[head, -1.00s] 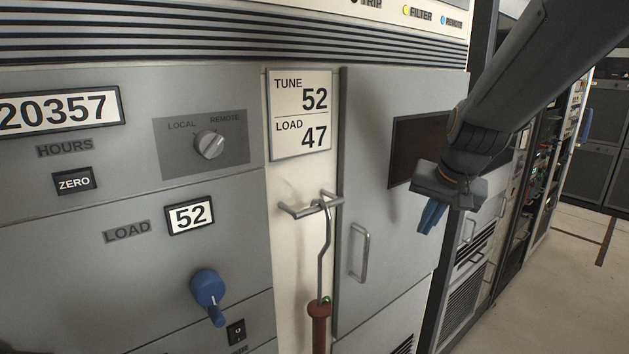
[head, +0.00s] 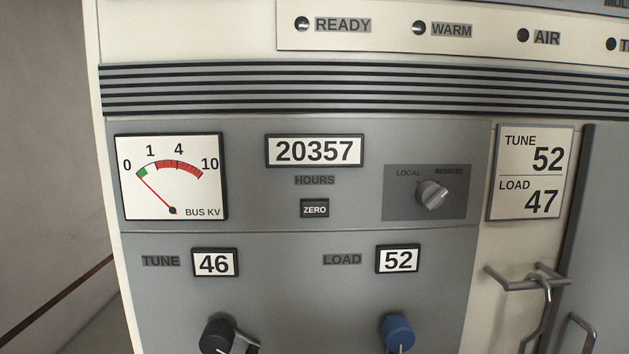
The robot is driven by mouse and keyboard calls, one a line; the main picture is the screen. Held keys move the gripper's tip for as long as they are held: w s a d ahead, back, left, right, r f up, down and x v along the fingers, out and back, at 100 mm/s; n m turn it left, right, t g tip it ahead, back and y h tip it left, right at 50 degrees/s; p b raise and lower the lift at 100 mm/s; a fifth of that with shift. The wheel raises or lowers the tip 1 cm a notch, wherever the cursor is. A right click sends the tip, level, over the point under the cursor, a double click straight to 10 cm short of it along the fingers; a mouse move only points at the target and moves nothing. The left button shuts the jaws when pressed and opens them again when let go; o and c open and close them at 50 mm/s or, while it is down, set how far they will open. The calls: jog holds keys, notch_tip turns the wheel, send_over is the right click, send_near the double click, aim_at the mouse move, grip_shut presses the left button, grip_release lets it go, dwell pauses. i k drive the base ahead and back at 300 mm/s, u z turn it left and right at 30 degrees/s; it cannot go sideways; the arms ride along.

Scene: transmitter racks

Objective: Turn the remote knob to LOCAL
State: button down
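The remote knob (head: 432,195) is a small silver-grey rotary knob on a dark grey plate (head: 398,207). The plate reads LOCAL at its upper left and REMOTE at its upper right. The knob's ridge tilts toward the upper right, on the REMOTE side. The plate sits on the grey cabinet panel, right of the 20357 hours counter (head: 314,151). My gripper and arm are outside the head view now, so nothing shows at the knob.
A T-shaped metal handle (head: 528,281) and a door handle (head: 580,337) stick out at the lower right. A black knob (head: 217,336) and a blue knob (head: 398,332) protrude below. A BUS KV meter (head: 171,177) is at left. The space before the knob plate looks clear.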

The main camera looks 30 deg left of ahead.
aim_at(430, 195)
jog(key=z, duration=0.4)
jog(key=k, duration=1.1)
jog(key=u, duration=1)
